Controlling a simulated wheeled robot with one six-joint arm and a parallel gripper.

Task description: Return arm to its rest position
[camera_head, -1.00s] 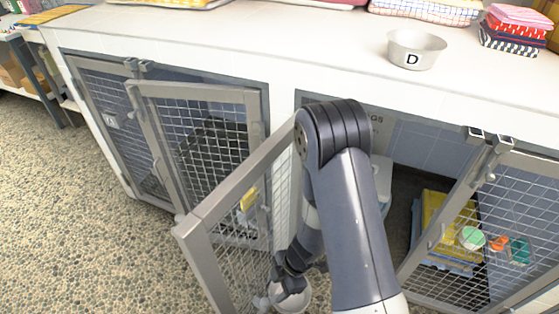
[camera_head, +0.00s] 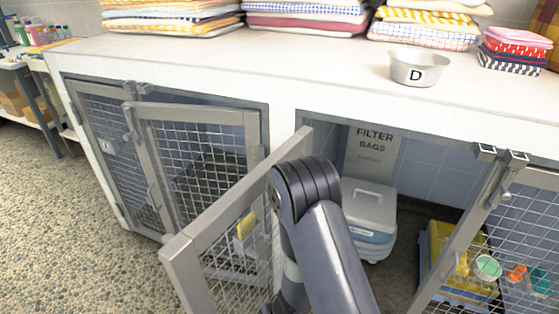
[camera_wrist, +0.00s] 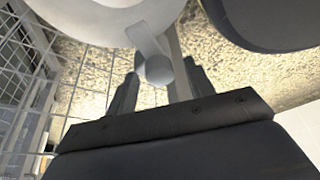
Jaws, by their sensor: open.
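My arm (camera_head: 322,245) reaches down in front of the open kennel in the head view, and its end is out of sight there. My gripper (camera_wrist: 160,88) shows in the wrist view with its dark fingers apart. A grey rounded knob on a bar (camera_wrist: 158,68) shows between or beyond the fingers; I cannot tell whether it touches them or what it belongs to. Pebbled floor (camera_wrist: 95,85) lies beyond.
An open mesh door (camera_head: 215,225) stands close left of my arm. Another mesh door (camera_head: 190,112) stands left, and one (camera_head: 500,215) at right. Inside are a grey-lidded box (camera_head: 368,210) and a yellow container (camera_head: 437,240). A bowl marked D (camera_head: 418,68) and folded towels (camera_head: 305,15) are on the counter.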

